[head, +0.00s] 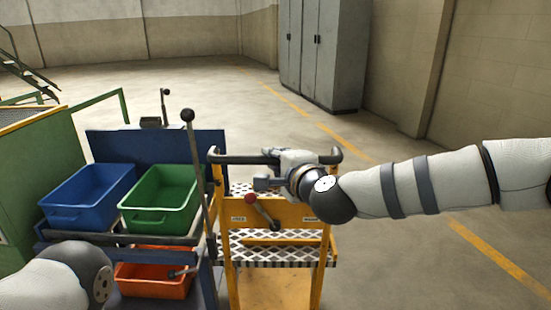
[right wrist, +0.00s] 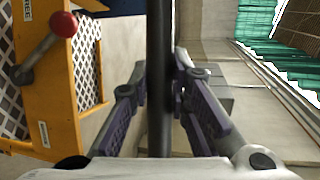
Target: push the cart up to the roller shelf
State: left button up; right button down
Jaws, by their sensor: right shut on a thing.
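The yellow cart (head: 282,213) stands in the middle of the head view, with perforated metal decks and a dark handle bar (head: 235,159) across its top. My right gripper (head: 270,158) is at this bar. In the right wrist view the dark bar (right wrist: 160,80) runs between the fingers of my right gripper (right wrist: 160,110), which is shut on it. A blue rack (head: 210,145) stands directly left of the cart and carries bins; I cannot tell for sure whether it is the roller shelf. Any gap between rack and cart is unclear. My left gripper is out of view.
A blue bin (head: 85,195) and a green bin (head: 160,200) sit on the rack, with an orange bin (head: 152,284) lower. A red-knobbed lever (head: 251,199) is on the cart. A grey cabinet (head: 322,55) stands behind. The floor at right is clear.

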jog(key=shift+w+d+r, duration=0.15)
jog(key=shift+r, duration=0.05)
jog(key=c, duration=1.6)
grip_release()
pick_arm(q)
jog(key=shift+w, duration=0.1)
pick_arm(e)
jog(key=shift+o, duration=0.6)
jog(key=shift+f, duration=0.15)
jog(key=v, duration=1.2)
jog(key=s+d+f+n+g+h+p, duration=0.1)
jog(key=s+f+n+g, duration=0.35)
jog(key=s+f, duration=0.7)
jog(key=s+d+f+n+g+p, duration=0.1)
jog(key=s+f+n+g, duration=0.3)
jog(key=s+f, duration=0.8)
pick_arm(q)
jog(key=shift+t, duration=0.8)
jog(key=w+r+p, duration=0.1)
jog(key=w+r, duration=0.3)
pick_arm(e)
jog(key=s+d+f+n+g+h, duration=0.2)
jog(key=s+d+f+g, duration=0.2)
jog(key=s+d, duration=0.4)
jog(key=s+d+f+n+g+h, duration=0.3)
jog(key=s+d, duration=0.5)
jog(key=s, duration=0.8)
notch_tip(320, 180, down, 3)
jog(key=shift+r+g, duration=0.15)
jog(key=shift+g, duration=0.7)
